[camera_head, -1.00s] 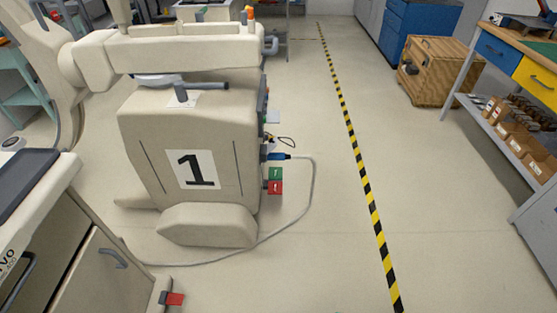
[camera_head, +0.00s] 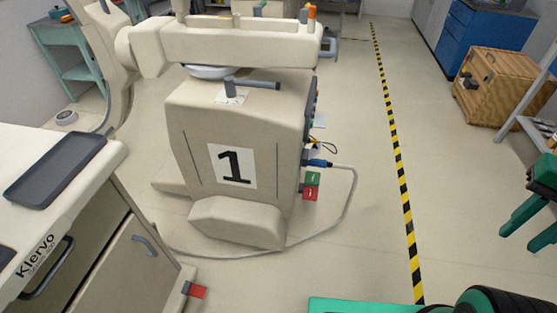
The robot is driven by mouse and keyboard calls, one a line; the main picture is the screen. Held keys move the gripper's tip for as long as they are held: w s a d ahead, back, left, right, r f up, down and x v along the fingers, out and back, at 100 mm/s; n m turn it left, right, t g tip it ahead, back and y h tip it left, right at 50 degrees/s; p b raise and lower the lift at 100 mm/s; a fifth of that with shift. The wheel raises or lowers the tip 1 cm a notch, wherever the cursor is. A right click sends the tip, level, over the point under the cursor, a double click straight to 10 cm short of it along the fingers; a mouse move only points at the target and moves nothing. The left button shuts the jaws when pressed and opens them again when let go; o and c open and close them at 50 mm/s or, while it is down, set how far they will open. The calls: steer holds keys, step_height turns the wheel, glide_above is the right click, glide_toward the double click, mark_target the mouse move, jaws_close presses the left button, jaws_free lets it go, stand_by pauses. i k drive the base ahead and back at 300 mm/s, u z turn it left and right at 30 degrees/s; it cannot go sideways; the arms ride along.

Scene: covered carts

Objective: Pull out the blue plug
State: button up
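The blue plug (camera_head: 320,163) sits in the right side of the beige covered cart marked 1 (camera_head: 190,130). A pale grey cable (camera_head: 352,195) runs from the plug, loops down to the floor and passes along the front of the cart. My gripper (camera_head: 517,245) is at the right edge, partly cut off by the frame. Its two green fingers stand apart with nothing between them. It is well to the right of the plug and not touching it.
Green and red blocks (camera_head: 312,186) sit just below the plug. A cabinet with a dark tray (camera_head: 68,168) stands at left, with a red pedal (camera_head: 197,292) low down. Clear floor and a yellow-black stripe (camera_head: 400,175) lie right of the cart. A wooden crate (camera_head: 500,85) stands behind.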

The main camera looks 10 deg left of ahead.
mark_target(318, 162)
steer(key=u, duration=0.4)
steer(key=i, duration=1.3)
steer(key=z, duration=0.2)
